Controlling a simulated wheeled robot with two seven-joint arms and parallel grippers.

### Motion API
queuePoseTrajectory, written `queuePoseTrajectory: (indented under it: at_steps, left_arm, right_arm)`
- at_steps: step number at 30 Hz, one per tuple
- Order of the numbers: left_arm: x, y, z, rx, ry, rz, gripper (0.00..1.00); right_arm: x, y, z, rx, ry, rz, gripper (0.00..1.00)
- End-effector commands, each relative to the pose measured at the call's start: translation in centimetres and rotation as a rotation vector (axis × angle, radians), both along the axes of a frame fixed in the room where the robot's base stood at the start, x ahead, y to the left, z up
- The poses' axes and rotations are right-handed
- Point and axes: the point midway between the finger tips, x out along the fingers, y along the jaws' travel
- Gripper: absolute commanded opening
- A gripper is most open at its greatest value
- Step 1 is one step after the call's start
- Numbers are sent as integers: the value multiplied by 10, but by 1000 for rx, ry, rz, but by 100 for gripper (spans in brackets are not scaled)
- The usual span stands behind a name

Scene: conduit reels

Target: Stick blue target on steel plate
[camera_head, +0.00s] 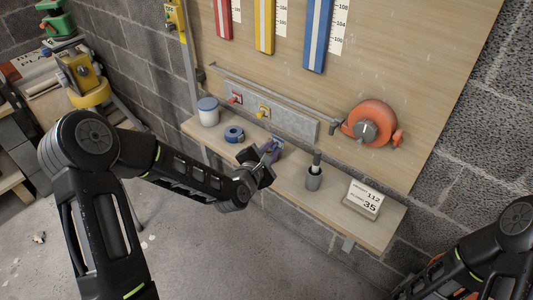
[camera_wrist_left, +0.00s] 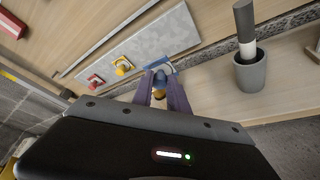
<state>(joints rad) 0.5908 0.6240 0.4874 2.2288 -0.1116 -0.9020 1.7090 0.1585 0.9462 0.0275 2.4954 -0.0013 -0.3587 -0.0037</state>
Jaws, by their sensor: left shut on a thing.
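The grey steel plate (camera_head: 291,122) is fixed to the wooden board just above the shelf. A red target (camera_head: 235,98) and a yellow target (camera_head: 263,112) are on its left and middle parts. My left gripper (camera_head: 269,152) is shut on the blue target (camera_head: 278,143), near the lower right part of the plate. In the left wrist view the blue target (camera_wrist_left: 160,66) shows beyond the fingertips (camera_wrist_left: 163,84), overlapping the lower edge of the plate (camera_wrist_left: 152,44). I cannot tell whether it touches the plate. My right arm shows at the lower right; its gripper is not visible.
An orange reel (camera_head: 371,124) hangs right of the plate. A thin rail (camera_head: 270,95) runs above the plate.

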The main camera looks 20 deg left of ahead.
Motion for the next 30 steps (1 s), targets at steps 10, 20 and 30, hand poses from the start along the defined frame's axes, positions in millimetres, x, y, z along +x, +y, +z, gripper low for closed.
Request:
queuePoseTrajectory:
  at_steps: [10,20,30]
  left_arm:
    - [36,-15,0,-2,0,-2,0]
    - [67,-27,-2,0,-1,-1,0]
    - [79,-32,0,0,1,-1,0]
  right_arm:
    - [0,0,1,0,0,0,0]
    - [0,0,-4,0,0,0,0]
    - [0,0,-8,0,0,0,0]
